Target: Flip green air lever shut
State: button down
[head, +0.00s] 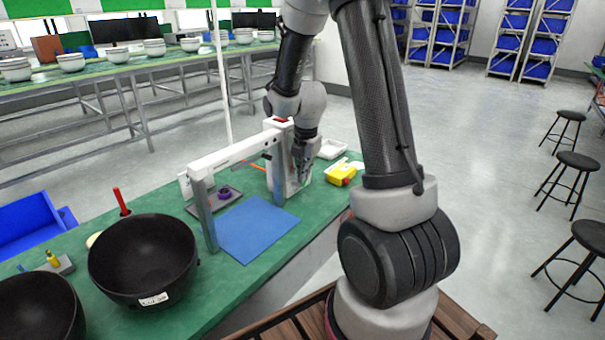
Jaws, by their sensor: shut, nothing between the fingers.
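I cannot make out the green air lever; the gripper and forearm cover part of the post. A red part shows at the top of the post.
A blue mat (256,228) lies under the frame's crossbar (234,152). A yellow device (342,173) and a white tray (331,149) lie right of my gripper. Black bowls (143,257) fill the bench's near left. A blue bin (30,222) stands beyond it.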

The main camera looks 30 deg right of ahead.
jog(key=shift+w+d, duration=0.1)
jog(key=shift+d, duration=0.25)
jog(key=shift+w+d+f, duration=0.1)
jog(key=shift+w+d, duration=0.1)
jog(key=shift+d, duration=0.3)
jog(key=shift+w+d+f, duration=0.1)
jog(key=shift+w+d, duration=0.05)
jog(key=shift+d, duration=0.45)
dwell(1.2)
